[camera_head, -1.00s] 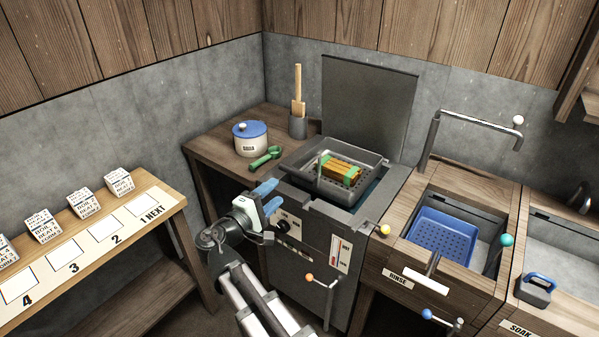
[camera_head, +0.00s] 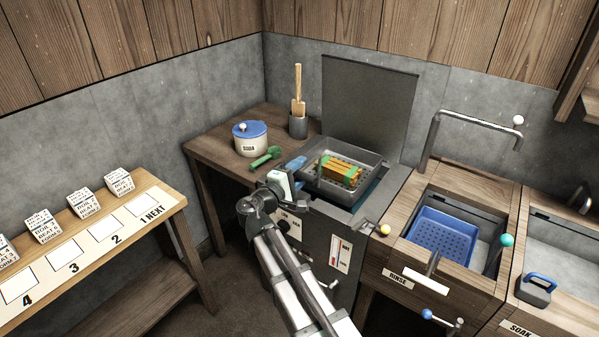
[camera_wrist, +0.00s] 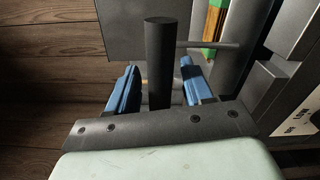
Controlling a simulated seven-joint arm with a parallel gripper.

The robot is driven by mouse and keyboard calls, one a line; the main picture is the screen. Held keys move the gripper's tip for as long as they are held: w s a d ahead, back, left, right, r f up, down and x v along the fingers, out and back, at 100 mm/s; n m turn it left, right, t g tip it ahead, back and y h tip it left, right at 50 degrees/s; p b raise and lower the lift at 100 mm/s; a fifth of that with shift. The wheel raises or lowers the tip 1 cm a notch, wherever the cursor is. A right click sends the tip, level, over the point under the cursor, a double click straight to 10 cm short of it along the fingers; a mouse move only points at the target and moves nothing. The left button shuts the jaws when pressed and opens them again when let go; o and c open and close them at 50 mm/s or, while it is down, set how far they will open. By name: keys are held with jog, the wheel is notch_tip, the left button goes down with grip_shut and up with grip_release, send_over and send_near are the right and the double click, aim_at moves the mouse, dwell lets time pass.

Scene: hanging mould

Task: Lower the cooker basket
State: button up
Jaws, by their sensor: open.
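The cooker basket (camera_head: 372,160), a grey perforated tray, sits high in the mouth of the dark cooker (camera_head: 316,236). It carries an orange bundle with green ends (camera_head: 340,171). My gripper (camera_head: 297,164) is at the basket's left front side. In the wrist view the open blue fingers (camera_wrist: 158,88) stand on either side of a dark upright grip (camera_wrist: 160,45). A thin rod (camera_wrist: 207,44) runs from near the grip toward the bundle. Gaps show between grip and fingers. In the head view my gripper hides the grip.
The cooker's lid (camera_head: 370,105) stands open behind. A white pot (camera_head: 250,143) and green scoop (camera_head: 265,158) are on the left counter. The rinse sink with a blue tray (camera_head: 440,232) is to the right. A yellow knob (camera_head: 385,228) sits at the cooker's right front.

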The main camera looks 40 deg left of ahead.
jog(key=shift+c, duration=0.4)
grip_shut()
